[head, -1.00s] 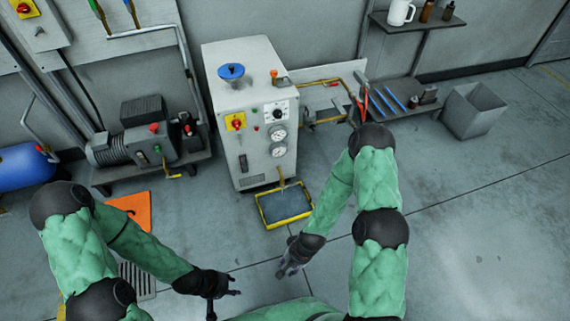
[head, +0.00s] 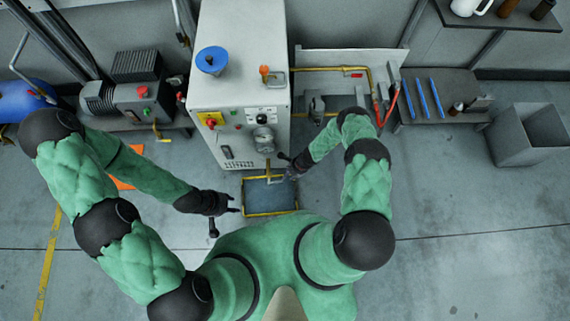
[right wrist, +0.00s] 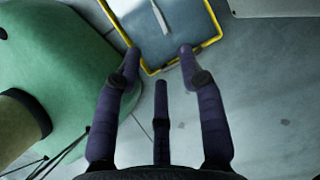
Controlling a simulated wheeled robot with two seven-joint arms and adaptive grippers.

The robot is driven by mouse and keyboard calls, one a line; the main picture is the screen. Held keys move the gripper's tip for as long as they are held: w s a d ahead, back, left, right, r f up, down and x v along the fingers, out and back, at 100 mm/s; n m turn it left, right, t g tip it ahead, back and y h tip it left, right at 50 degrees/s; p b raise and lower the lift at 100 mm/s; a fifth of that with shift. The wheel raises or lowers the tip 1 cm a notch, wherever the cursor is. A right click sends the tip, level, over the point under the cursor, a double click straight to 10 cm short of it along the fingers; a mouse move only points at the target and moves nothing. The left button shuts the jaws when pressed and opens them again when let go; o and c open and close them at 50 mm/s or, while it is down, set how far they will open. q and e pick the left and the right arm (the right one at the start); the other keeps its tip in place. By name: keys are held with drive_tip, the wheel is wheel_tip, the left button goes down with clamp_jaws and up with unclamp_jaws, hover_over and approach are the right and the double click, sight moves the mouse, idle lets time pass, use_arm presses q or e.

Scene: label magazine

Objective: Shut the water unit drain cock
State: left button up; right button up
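The water unit is a pale cabinet (head: 237,65) with a blue cap on top and gauges on its front. At its lower front, a small brass drain pipe with a pale handle (head: 268,177) shows above a yellow-rimmed tray (head: 270,214); the handle's exact setting is too small to tell. In the right wrist view a pale bar (right wrist: 160,16) crosses above the tray (right wrist: 152,70). My right gripper (head: 289,167) is just right of the drain cock, its fingers (right wrist: 160,65) spread and empty. My left gripper (head: 228,213) is open and empty, left of the tray.
A pump (head: 140,100) stands left of the unit, with an orange mat (head: 125,182) in front. Right of it are yellow piping (head: 335,69), red-handled tools (head: 384,110) and a shelf with blue rods (head: 437,97). A grey bin (head: 525,140) stands at far right. Floor to the right is clear.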

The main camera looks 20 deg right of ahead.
sight(280, 181)
drive_tip(key=b+x, duration=0.7)
drive_tip(key=x, duration=0.3)
drive_tip(key=shift+w+a+f, duration=0.1)
drive_tip(key=shift+f, duration=0.3)
drive_tip(key=shift+c, duration=0.3)
clamp_jaws()
